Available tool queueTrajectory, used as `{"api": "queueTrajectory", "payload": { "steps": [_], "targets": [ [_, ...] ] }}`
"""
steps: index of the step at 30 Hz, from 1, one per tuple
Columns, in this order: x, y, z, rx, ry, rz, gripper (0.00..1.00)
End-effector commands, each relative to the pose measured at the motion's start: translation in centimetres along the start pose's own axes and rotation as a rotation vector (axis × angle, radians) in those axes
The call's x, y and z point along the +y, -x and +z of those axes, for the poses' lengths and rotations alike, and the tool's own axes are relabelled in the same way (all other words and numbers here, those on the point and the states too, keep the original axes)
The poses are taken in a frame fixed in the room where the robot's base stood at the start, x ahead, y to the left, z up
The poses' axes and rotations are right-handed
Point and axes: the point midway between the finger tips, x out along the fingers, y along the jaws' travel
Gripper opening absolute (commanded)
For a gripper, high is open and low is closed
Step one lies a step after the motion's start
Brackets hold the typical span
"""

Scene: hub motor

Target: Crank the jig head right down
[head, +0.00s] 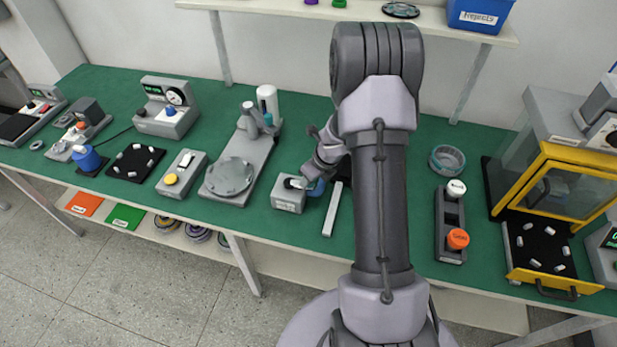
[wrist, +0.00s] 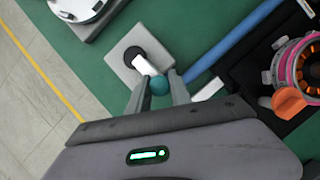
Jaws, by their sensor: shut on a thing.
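A grey crank box (wrist: 122,66) sits on the green bench, with a black round hub (wrist: 134,56) on top. A white crank arm (wrist: 144,65) runs from the hub to a teal ball knob (wrist: 159,86). My gripper (wrist: 158,90) is shut on this knob, one finger on each side. In the head view the crank box (head: 287,203) stands just left of my arm, and my gripper (head: 314,180) is over its right side. The jig head cannot be made out for certain; my arm hides part of the bench.
In the wrist view, a pink ring with copper windings (wrist: 301,70) and an orange part (wrist: 290,103) sit on a black base at right. A blue bar (wrist: 235,38) lies near. A pale bar (head: 333,208) lies right of the crank box. A round-plate fixture (head: 229,177) stands left.

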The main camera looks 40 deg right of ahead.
Motion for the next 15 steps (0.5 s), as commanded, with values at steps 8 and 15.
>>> {"api": "queueTrajectory", "payload": {
  "steps": [8,15],
  "targets": [
    [-0.25,-0.25,0.1,0.004,0.078,0.036,0.0],
    [-0.36,-0.34,0.16,0.004,0.096,0.043,0.0]
  ]
}}
